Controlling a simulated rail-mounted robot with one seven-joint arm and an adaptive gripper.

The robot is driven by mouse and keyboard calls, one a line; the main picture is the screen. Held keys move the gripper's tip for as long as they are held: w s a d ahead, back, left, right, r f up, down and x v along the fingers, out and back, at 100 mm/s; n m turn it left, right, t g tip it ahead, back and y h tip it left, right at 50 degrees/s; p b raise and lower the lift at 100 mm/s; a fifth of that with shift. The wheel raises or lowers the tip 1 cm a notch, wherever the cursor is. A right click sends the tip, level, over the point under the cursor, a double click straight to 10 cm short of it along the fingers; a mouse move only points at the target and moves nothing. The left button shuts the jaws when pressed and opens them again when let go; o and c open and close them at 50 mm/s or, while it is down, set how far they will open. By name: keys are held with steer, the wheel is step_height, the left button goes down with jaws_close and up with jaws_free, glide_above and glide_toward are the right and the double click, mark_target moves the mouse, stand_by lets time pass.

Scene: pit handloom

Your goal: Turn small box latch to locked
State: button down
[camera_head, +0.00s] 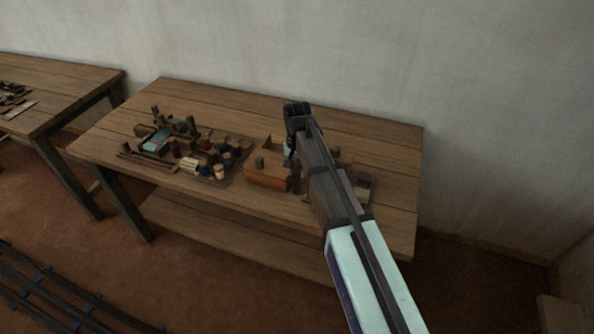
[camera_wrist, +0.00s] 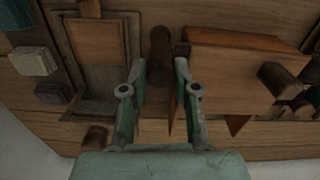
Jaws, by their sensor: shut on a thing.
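The small orange-brown wooden box (camera_head: 266,179) stands on the table near its front, with a dark round knob on it. It also shows on the right in the wrist view (camera_wrist: 235,72). My gripper (camera_head: 290,160) points down at the right end of the box. In the wrist view its two fingers (camera_wrist: 160,78) straddle a narrow gap beside the box. A dark round wooden peg (camera_wrist: 160,45) shows between the fingertips, and a thin brown piece lies by the right finger. The fingers hide the contact, so which piece is the latch is unclear.
A tray of spools, pegs and small blocks (camera_head: 190,150) lies left of the box on the wooden table (camera_head: 375,145). A framed wooden panel (camera_wrist: 97,42) and small blocks (camera_wrist: 35,61) lie on the other side of my gripper. The table's back right is clear.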

mark_target(297, 171)
steer(key=n, duration=0.4)
steer(key=shift+n+b, duration=0.3)
steer(key=n, duration=0.4)
steer(key=shift+n, duration=0.4)
steer(key=c, duration=0.9)
jaws_free()
steer(key=shift+o, duration=0.2)
steer(key=shift+r, duration=0.1)
step_height(297, 171, up, 12)
